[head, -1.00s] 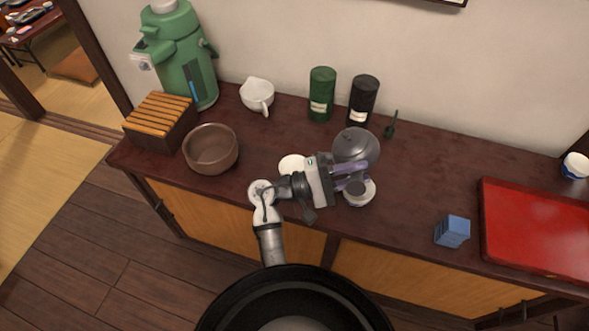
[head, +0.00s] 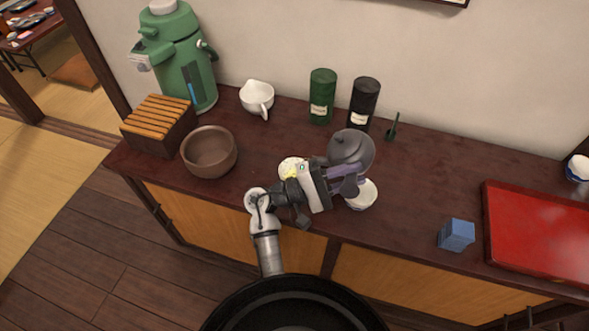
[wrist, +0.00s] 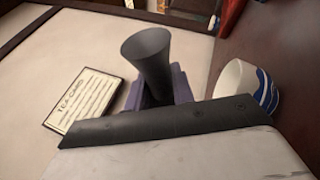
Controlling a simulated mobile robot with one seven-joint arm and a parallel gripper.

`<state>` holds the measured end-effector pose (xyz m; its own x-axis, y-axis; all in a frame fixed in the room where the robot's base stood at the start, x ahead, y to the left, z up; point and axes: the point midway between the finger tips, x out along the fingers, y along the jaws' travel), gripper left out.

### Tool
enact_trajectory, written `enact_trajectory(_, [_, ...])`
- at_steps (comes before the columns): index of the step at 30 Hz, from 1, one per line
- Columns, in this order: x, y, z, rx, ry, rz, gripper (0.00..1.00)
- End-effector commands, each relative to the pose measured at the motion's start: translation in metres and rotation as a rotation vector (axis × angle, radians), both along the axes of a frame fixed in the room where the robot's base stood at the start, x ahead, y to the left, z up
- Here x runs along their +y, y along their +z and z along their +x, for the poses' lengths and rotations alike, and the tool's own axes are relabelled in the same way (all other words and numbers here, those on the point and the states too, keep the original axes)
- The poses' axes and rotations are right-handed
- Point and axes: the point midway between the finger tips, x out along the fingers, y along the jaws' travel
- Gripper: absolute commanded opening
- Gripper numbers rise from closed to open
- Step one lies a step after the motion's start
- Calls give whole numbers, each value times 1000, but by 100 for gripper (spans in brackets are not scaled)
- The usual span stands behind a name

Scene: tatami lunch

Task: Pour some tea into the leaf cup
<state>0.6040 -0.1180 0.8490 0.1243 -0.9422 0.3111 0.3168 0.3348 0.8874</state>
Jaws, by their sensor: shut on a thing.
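My gripper (head: 343,180) is shut on the side handle (wrist: 150,62) of the dark grey teapot (head: 350,150), holding it above the counter. Its lid and knob show in the head view; its body is out of the wrist view. A white cup (head: 290,167) sits just left of my gripper, partly hidden, with yellow-green showing inside. Another white cup (head: 364,196) stands just below the teapot's handle. The wrist view shows a white cup with a blue pattern (wrist: 240,85) at right. I cannot make out a leaf mark on any cup.
A brown bowl (head: 208,155), slatted wooden box (head: 158,120), green dispenser (head: 178,60) and spouted white cup (head: 257,95) stand left. Green (head: 321,97) and black (head: 363,103) canisters stand behind. A blue box (head: 456,235) and red tray (head: 540,240) are right. A tea card (wrist: 84,100) shows.

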Motion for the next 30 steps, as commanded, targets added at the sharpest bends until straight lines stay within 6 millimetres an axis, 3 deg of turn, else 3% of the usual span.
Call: enact_trajectory(30, [3, 0, -2, 0, -1, -52, 0])
